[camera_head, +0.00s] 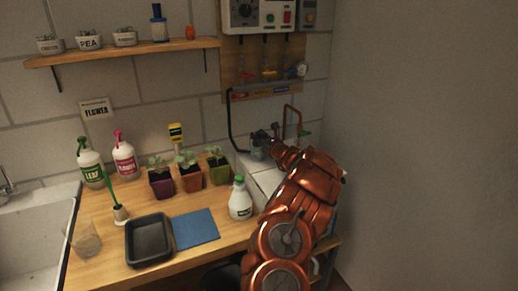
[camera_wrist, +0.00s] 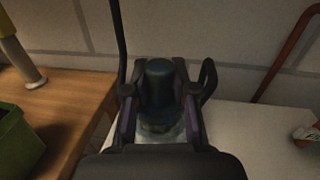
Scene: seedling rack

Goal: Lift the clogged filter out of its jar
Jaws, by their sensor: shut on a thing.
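My gripper (camera_head: 270,141) is at the end of my copper-coloured arm, over the white surface right of the wooden bench. In the wrist view my gripper (camera_wrist: 160,112) has its two dark fingers closed on the sides of a dark, blue-green cylindrical filter (camera_wrist: 159,80). A clear jar (camera_wrist: 161,131) shows dimly below the fingers. It also shows in the head view as a small bluish shape (camera_head: 258,153). My gripper hides the filter's lower part, so I cannot tell how deep it sits in the jar.
Potted seedlings (camera_head: 191,178), a blue mat (camera_head: 195,229) and a black tray (camera_head: 149,240) are on the bench. A copper pipe (camera_head: 294,107) and a black hose (camera_head: 230,122) run near my gripper. The wall is close behind.

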